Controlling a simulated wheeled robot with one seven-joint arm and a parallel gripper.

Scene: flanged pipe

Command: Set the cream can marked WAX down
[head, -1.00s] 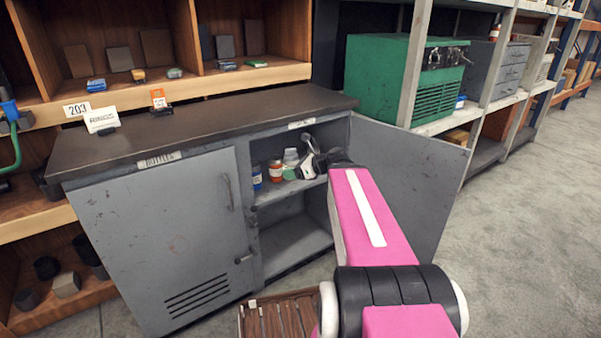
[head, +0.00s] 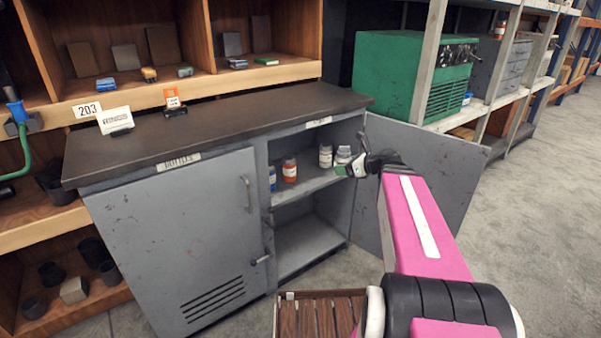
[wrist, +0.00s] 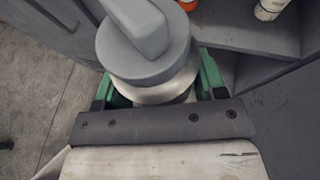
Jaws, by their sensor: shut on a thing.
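My gripper (head: 341,170) is shut on a can (head: 343,154) at the right side of the open cabinet's upper compartment. In the wrist view, the can (wrist: 150,50) sits between the green finger pads, with a grey lid and a pale cream body. I cannot read WAX on it; its label is hidden. In the head view it appears at the shelf's (head: 305,186) front right, close to the open door. I cannot tell whether its base touches anything.
The cabinet's lower compartment (head: 310,245) looks empty. The dark top (head: 230,122) has wide free room.

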